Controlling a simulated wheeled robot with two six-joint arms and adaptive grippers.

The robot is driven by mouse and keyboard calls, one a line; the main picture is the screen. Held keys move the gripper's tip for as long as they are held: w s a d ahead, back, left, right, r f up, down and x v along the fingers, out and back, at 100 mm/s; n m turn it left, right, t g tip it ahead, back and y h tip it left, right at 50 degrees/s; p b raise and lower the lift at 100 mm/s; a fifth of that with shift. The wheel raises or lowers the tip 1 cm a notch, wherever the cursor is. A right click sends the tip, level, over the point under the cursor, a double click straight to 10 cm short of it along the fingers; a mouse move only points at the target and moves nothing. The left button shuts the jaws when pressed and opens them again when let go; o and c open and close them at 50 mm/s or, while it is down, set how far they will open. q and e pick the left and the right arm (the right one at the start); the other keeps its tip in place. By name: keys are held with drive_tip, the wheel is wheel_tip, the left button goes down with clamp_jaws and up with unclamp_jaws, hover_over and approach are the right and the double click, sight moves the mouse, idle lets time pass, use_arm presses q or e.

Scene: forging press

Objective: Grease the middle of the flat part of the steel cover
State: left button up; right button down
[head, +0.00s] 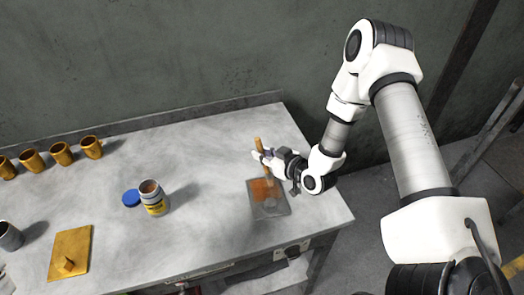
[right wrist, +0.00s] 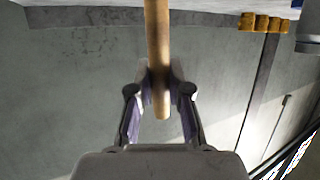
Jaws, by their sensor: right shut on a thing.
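The steel cover (head: 273,211) is a flat grey rectangular plate lying on the right part of the table. An orange-brown patch covers much of its far part; I cannot tell how much is grease and how much is brush bristle. My right gripper (head: 264,157) is over the far end of the cover, shut on the wooden handle of a brush (head: 258,145). The handle stands roughly upright, and it also crosses between the fingers in the right wrist view (right wrist: 157,60). The brush's lower end is hard to make out. My left gripper is not in view.
An open jar with a yellow label (head: 154,204) stands left of the cover, its blue lid (head: 131,197) beside it. A brass plate with a knob (head: 71,246), a grey cup (head: 10,238) and several brass mugs (head: 61,154) are farther left.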

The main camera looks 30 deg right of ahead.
drive_tip(key=shift+w+d, duration=0.15)
drive_tip(key=shift+w, duration=0.3)
idle(0.9)
wheel_tip(320, 180, up, 3)
drive_tip(key=shift+r+p, duration=0.1)
drive_tip(key=shift+p, duration=1.1)
